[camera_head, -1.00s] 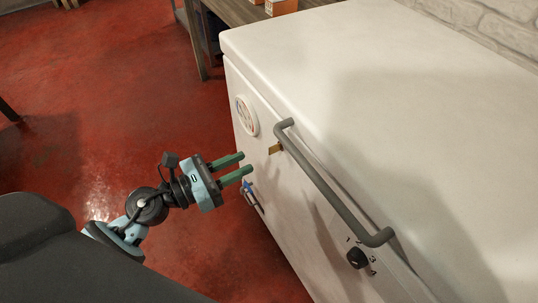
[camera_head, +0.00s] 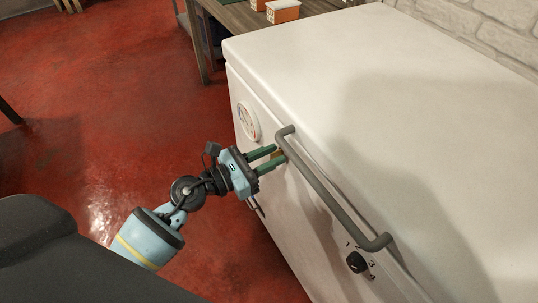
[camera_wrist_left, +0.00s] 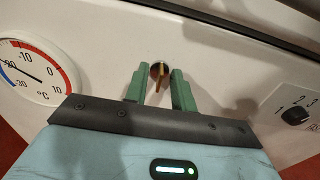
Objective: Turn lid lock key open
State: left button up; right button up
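The lid lock key (camera_wrist_left: 159,77) is a brass-coloured key in a round lock on the front of the white chest freezer (camera_head: 300,226). In the head view the key (camera_head: 278,155) shows only partly, by the far end of the lid handle. My left gripper (camera_head: 278,158) is at the freezer front, its green fingers pointing at the lock. In the left wrist view its open fingers (camera_wrist_left: 158,88) stand one on each side of the key, with a gap visible on both sides. My right gripper is not in view.
A grey bar handle (camera_head: 335,197) runs along the lid edge, close to my left fingers. A round thermometer (camera_wrist_left: 32,72) is left of the lock. A black numbered knob (camera_head: 356,262) is on the right. Orange-and-white boxes (camera_head: 283,11) stand on a table behind.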

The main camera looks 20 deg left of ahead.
pick_arm(q)
grip_shut()
